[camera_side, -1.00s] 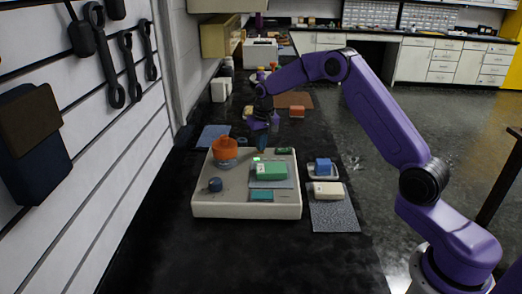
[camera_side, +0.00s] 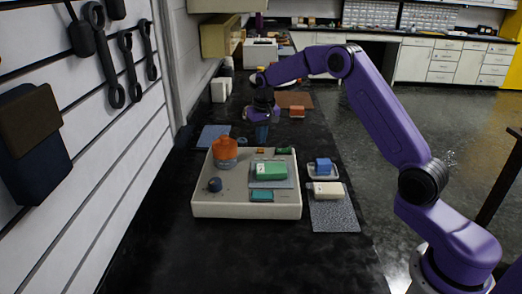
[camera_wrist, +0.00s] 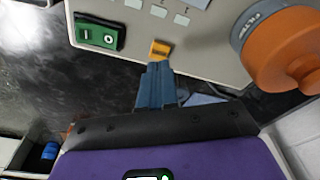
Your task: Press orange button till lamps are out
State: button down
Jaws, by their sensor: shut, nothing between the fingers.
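The orange button (camera_wrist: 160,49) sits on the edge of the pale panel (camera_wrist: 215,50) in the wrist view. It shows small in the side view (camera_side: 260,150), at the back of the pale box (camera_side: 245,209). My gripper (camera_wrist: 160,66) is shut and empty. Its blue fingertips overlap the button's lower edge in the wrist picture; in the side view my gripper (camera_side: 262,141) appears just above and behind it. Several pale squares (camera_wrist: 158,11) lie in a row on the panel, and none glows; whether these are the lamps, I cannot tell.
A green rocker switch (camera_wrist: 98,36) is beside the button. An orange-topped round container (camera_side: 224,150), a green device (camera_side: 270,170) and a dark knob (camera_side: 215,185) are on the box. A blue block (camera_side: 323,166) and a cream block (camera_side: 327,189) lie right of it.

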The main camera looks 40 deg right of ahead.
aim_at(260, 151)
jog(key=shift+r, duration=2.05)
jog(key=s+a+r+n, duration=0.2)
jog(key=s+a+n, duration=0.2)
jog(key=s+a, duration=0.5)
jog(key=s+a+r+n, duration=0.3)
jog(key=s+a, duration=0.5)
jog(key=s, duration=0.3)
jog(key=s+d+f+n, duration=0.1)
jog(key=s+n, duration=0.3)
jog(key=s, duration=0.9)
jog(key=s+d+f+n+g, duration=0.1)
jog(key=s+d+f+n, duration=0.1)
jog(key=s, duration=1.1)
jog(key=d+n, duration=0.1)
jog(key=n, duration=0.1)
jog(key=shift+s+d+n+g+y, duration=0.2)
jog(key=shift+n+g+y, duration=0.1)
jog(key=shift+y, duration=0.1)
